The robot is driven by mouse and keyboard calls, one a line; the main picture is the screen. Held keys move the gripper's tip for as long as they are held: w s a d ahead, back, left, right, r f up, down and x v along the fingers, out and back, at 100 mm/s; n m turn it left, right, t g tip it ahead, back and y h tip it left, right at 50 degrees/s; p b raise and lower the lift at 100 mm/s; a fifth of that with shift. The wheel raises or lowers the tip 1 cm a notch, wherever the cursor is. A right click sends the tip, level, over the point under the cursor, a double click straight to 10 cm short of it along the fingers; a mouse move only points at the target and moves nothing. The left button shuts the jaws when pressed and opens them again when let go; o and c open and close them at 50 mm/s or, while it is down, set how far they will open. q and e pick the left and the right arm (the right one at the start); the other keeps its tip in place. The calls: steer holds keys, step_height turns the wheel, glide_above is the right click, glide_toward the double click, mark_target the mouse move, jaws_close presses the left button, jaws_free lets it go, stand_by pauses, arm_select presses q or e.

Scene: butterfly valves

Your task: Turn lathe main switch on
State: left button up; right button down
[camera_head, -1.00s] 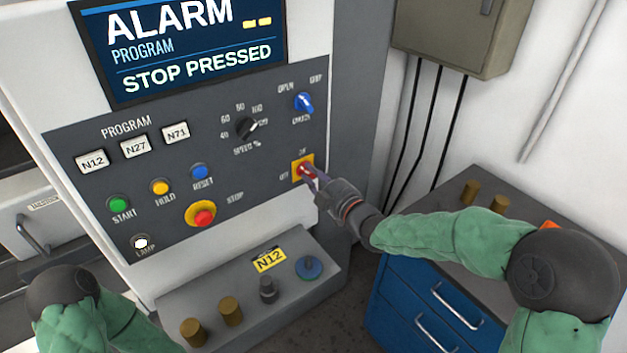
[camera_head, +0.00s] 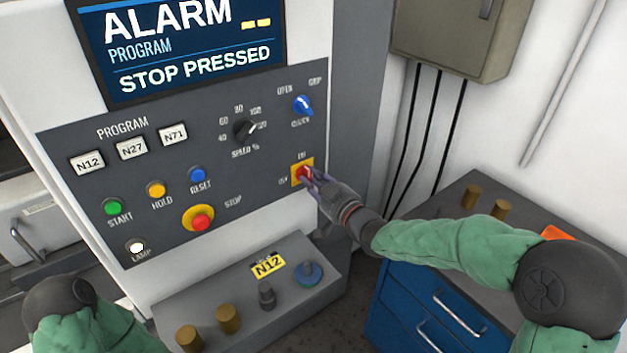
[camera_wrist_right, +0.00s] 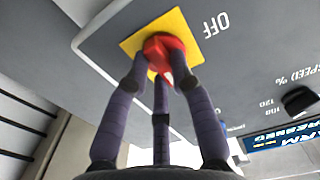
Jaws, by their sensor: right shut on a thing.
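The main switch (camera_head: 304,172) is a red knob on a yellow square plate, at the right end of the grey control panel (camera_head: 262,165). My right gripper (camera_head: 309,178) reaches it from the lower right, with its fingers shut around the red knob. In the right wrist view the red knob (camera_wrist_right: 163,50) sits between the purple fingers, on its yellow plate (camera_wrist_right: 183,27) beside the word OFF. The fingers partly hide the knob. My left arm shows at the lower left, but its gripper is out of view.
Above the panel a screen (camera_head: 185,45) reads ALARM, PROGRAM, STOP PRESSED. A red stop button (camera_head: 200,222) and a blue selector (camera_head: 302,104) are on the same panel. A ledge (camera_head: 215,290) with brass cylinders juts out below. A blue drawer cabinet (camera_head: 400,300) stands at the right.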

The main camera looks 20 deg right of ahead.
steer(key=shift+f, duration=0.1)
stand_by(0.3)
steer(key=c, duration=1.1)
jaws_free()
steer(key=shift+o, duration=0.2)
steer(key=v, duration=1.2)
